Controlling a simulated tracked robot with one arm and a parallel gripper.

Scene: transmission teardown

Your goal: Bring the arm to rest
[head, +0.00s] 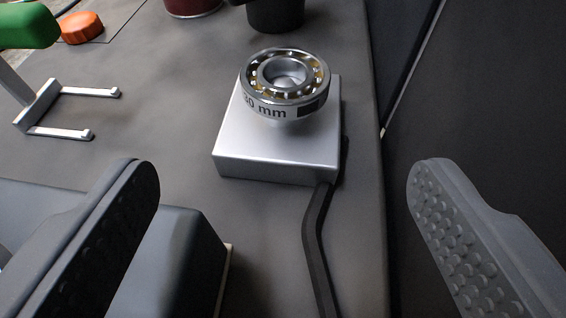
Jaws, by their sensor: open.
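My gripper (284,238) is open and empty. Its two grey, studded fingers stand wide apart at the lower left and lower right of the head view. Between and beyond them, a ball bearing (262,101) marked "30 mm" sits on top of a silver square block (270,158). Neither finger touches the bearing or the block. The rest of my arm is not in view.
A dark bent bar (313,240) runs from the block toward the front. A dark grey box (190,255) lies by the left finger. A puller-like fork (60,132), an orange cap (82,27) and dark containers (276,14) stand farther back. The table (180,110) ends at right.

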